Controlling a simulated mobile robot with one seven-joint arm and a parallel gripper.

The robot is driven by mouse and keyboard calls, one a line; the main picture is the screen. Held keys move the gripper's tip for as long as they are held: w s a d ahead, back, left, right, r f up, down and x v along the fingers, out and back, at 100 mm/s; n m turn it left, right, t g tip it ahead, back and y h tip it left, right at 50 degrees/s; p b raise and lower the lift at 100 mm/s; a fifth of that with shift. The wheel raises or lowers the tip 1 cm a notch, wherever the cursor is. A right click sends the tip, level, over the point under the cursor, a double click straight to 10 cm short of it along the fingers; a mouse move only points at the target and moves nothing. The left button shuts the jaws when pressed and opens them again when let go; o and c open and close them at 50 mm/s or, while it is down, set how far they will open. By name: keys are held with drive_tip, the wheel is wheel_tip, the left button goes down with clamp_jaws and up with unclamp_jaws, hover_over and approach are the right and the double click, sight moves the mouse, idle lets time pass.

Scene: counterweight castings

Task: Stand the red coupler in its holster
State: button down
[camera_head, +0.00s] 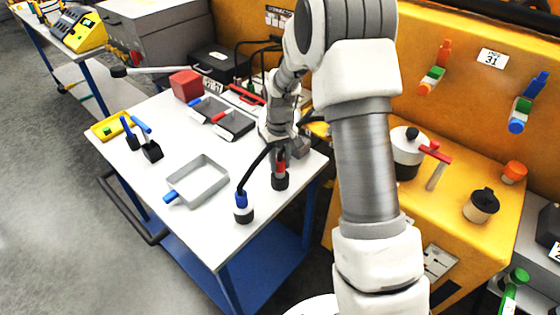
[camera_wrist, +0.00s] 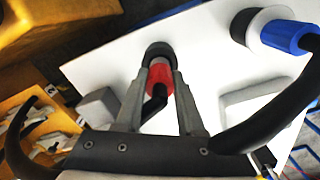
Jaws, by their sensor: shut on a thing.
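The red coupler (camera_head: 281,165) is upright over the front right part of the white table, with a dark round holster (camera_head: 280,183) at its lower end. In the wrist view the red coupler (camera_wrist: 159,76) sits between my two fingers, a black hose running from its near end. The dark ring of the holster (camera_wrist: 158,50) is at its far end. My gripper (camera_wrist: 161,72) is shut on the red coupler; in the head view my gripper (camera_head: 281,150) is just above it. I cannot tell how deep the coupler sits in the holster.
A blue coupler (camera_head: 241,198) with a black hose stands in a holster just left, close to my gripper. A grey tray (camera_head: 197,181), black blocks, shallow bins and a red block (camera_head: 187,85) are farther left and back. A yellow bench (camera_head: 450,240) is at right.

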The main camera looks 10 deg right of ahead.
drive_tip(key=shift+f+b, duration=0.9)
drive_tip(key=shift+f, duration=0.45)
drive_tip(key=shift+c, duration=2.2)
unclamp_jaws()
drive_tip(key=shift+r, duration=0.1)
wheel_tip(320, 180, up, 16)
drive_tip(key=shift+r+p, duration=0.1)
drive_tip(key=shift+p, duration=0.3)
drive_tip(key=shift+r, duration=0.55)
